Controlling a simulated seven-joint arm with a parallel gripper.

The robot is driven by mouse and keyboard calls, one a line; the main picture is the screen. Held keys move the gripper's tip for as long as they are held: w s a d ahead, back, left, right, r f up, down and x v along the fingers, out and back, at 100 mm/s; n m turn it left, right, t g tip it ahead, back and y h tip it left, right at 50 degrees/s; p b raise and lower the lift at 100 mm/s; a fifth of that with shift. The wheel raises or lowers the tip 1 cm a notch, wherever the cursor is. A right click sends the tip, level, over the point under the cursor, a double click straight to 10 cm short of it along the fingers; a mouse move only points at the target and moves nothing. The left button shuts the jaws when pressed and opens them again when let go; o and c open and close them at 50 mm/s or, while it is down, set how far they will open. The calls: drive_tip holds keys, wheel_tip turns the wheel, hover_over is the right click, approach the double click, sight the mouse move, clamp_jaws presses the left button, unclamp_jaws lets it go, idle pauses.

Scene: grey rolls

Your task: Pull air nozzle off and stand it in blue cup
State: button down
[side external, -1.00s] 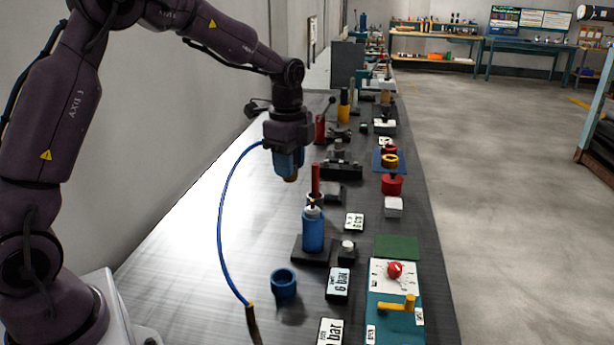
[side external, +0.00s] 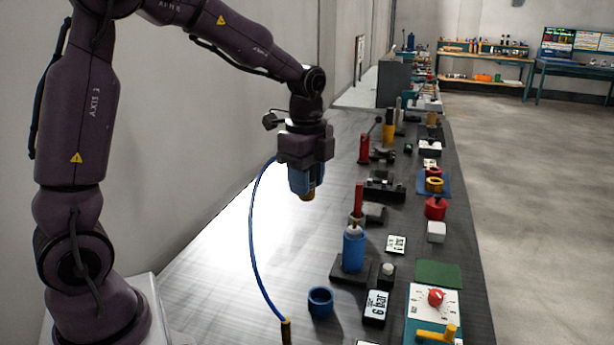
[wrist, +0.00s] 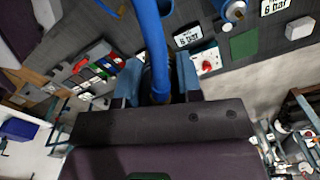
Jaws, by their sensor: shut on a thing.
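My gripper (side external: 306,184) is shut, high above the bench, on what appears to be the air nozzle. The nozzle is mostly hidden between the blue fingers; a brown-orange tip (side external: 307,197) shows below them. A blue hose (side external: 253,235) curves from the gripper down to a brass and black end piece (side external: 286,331). In the wrist view the hose (wrist: 158,62) runs into the gap between the fingers. The blue cup (side external: 320,303) stands open on the bench, below and slightly right of my gripper. A blue post (side external: 354,252) with a pale top stands on a dark plate, right of the gripper.
A red rod (side external: 359,197) rises at or behind the blue post; I cannot tell which. A "6 bar" sign (side external: 376,308), a red-knobbed panel (side external: 436,298) and a green pad (side external: 438,274) lie to the right. The bench left of the cup is clear apart from the hose.

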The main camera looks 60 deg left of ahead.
wheel_tip(320, 180, down, 8)
idle(1.0)
drive_tip(key=w+d+f, duration=0.1)
drive_tip(key=d+f, duration=0.2)
drive_tip(key=f, duration=0.3)
drive_tip(key=shift+w+f, duration=0.3)
drive_tip(key=shift+f, duration=0.1)
drive_tip(key=shift+d+f, duration=0.1)
drive_tip(key=shift+f, duration=2.8)
drive_tip(key=shift+f, duration=1.55)
